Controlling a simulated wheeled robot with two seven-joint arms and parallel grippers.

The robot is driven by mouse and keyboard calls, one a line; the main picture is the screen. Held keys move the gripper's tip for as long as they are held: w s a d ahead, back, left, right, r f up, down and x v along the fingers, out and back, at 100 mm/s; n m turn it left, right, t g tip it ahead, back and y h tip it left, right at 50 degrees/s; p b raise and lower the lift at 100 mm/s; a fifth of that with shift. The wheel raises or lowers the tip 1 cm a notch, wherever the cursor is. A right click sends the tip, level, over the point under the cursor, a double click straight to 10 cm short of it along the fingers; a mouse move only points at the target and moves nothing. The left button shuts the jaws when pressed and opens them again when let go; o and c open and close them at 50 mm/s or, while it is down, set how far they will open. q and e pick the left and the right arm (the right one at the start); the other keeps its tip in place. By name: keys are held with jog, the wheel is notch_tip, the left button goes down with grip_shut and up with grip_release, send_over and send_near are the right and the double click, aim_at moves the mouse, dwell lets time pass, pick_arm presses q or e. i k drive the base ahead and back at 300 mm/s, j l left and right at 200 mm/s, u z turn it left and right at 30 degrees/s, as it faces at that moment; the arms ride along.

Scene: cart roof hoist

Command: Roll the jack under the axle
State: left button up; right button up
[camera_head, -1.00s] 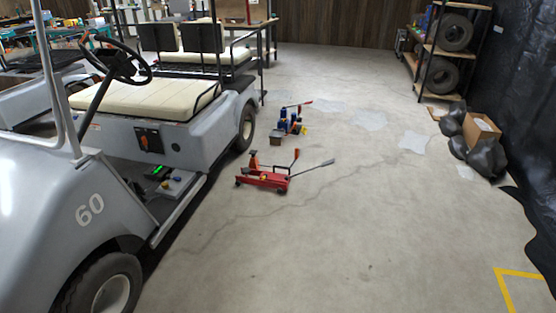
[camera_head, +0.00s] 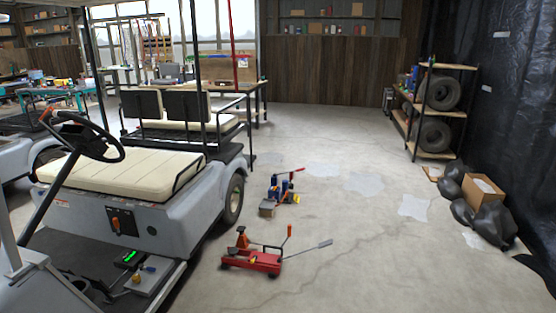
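A red floor jack (camera_head: 252,262) stands on the concrete beside the grey golf cart (camera_head: 160,222), apart from its side. The jack's grey-tipped handle (camera_head: 312,247) points right, and a shorter orange-tipped lever (camera_head: 287,237) stands up from it. An orange jack stand (camera_head: 242,237) shows right behind or on the jack; I cannot tell which. The cart's rear wheel (camera_head: 234,199) rests on the floor, farther back than the jack. The axle is hidden under the cart body. Neither of my grippers is in view.
A blue jack (camera_head: 276,189) with a red handle and a small box (camera_head: 267,209) stand near the rear wheel. A tyre shelf (camera_head: 435,110), black bags (camera_head: 492,222) and a cardboard box (camera_head: 483,189) line the right side. The floor (camera_head: 385,265) between is clear.

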aim_at(265, 262)
jog(key=i, duration=2.5)
